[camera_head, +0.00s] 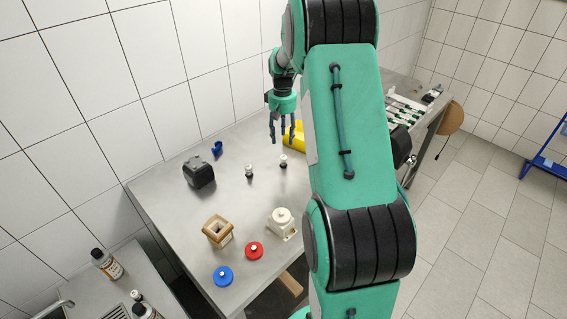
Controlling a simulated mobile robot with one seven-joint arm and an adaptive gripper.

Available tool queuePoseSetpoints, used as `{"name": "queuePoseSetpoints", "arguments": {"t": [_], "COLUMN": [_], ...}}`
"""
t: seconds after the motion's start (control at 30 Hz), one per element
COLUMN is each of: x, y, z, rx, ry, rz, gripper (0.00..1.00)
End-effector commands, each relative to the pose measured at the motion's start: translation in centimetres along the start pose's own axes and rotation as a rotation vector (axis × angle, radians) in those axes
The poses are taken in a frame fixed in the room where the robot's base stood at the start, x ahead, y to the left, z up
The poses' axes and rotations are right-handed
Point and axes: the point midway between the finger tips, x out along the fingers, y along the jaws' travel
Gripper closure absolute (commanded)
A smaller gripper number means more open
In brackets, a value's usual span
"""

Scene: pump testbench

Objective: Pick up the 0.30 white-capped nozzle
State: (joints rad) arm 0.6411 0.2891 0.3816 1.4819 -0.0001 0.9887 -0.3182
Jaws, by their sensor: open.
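Two small nozzles with dark and white parts stand on the grey metal table (165,200): one nozzle (249,171) near the table's middle, and another nozzle (283,160) to its right and a little farther back. No size marking can be read on either, so I cannot tell which is the 0.30 one. My gripper (281,140) hangs fingers down above the far part of the table. Its fingers are apart and empty. In the picture it shows just above the right nozzle, apart from it.
A black block (199,173), a small blue part (217,149), a brown open box (218,232), a cream pump-like part (282,223), a red disc (254,251) and a blue disc (223,275) are on the table. A yellow object (294,142) is partly hidden by my arm.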

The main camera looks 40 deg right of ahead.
Motion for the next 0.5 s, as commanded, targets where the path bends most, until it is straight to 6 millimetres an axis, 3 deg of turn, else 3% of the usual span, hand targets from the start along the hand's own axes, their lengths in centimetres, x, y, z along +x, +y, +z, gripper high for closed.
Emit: {"name": "queuePoseSetpoints", "arguments": {"t": [0.3, 0.5], "x": [4.9, 7.0], "y": [0.0, 0.0], "z": [0.1, 0.1], "rx": [0.0, 0.0], "ry": [-0.003, -0.001], "rz": [-0.001, 0.0], "gripper": [0.53, 0.53]}}
